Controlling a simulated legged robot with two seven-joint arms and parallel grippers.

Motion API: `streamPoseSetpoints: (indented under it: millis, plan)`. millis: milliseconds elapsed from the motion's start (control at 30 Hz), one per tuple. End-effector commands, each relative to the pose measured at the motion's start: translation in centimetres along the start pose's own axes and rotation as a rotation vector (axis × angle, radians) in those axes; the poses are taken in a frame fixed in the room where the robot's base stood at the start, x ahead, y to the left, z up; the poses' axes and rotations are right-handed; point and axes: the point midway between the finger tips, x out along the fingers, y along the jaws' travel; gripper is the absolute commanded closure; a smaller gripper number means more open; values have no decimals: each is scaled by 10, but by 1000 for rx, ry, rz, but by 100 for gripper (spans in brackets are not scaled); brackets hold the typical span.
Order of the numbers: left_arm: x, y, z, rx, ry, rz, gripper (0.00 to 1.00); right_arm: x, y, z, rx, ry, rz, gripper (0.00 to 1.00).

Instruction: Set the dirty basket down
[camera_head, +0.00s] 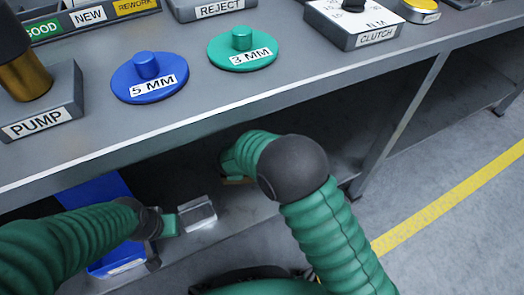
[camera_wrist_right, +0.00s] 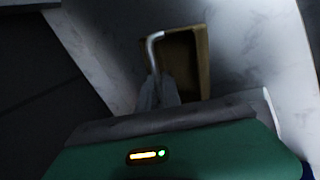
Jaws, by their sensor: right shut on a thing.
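A brown open-topped basket (camera_wrist_right: 204,62) with a pale bent handle (camera_wrist_right: 154,52) shows in the right wrist view, dimly lit. I take it to be the dirty basket. My right gripper (camera_wrist_right: 158,95) is shut on its handle. In the head view my right arm reaches under the bench, its hand (camera_head: 230,162) largely hidden behind the forearm. A thin tan edge (camera_head: 238,181) shows below that hand. My left gripper (camera_head: 168,225) is low at the left, beside a small grey metal box (camera_head: 198,212). Its finger opening is not clear.
A blue bin (camera_head: 92,190) stands under the bench behind my left arm. The bench (camera_head: 200,120) overhangs the dark lower shelf (camera_head: 275,125). A pump block (camera_head: 40,105), blue and green discs and a clutch box (camera_head: 355,22) are on top. A bench leg (camera_head: 400,120) stands right of my right arm.

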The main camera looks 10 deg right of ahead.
Motion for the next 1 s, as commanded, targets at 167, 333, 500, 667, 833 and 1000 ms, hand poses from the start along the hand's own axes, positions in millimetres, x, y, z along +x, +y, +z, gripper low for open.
streamPoseSetpoints:
  millis: [167,333,500,667,833,1000]
  plan:
    - [38,0,10,0,-2,0,100,43,-29,1,-1,-1,-3,100]
    - [53,0,13,0,-1,0,100,60,-41,1,1,-1,-2,100]
    - [70,0,17,0,-1,0,100,79,-53,1,2,-1,-1,100]
    - [66,0,16,0,0,0,100,76,-51,1,2,-1,-2,100]
    - [67,0,16,0,0,0,100,77,-52,1,3,-2,-2,85]
    - [67,0,16,0,-1,0,100,77,-52,1,2,-2,-2,70]
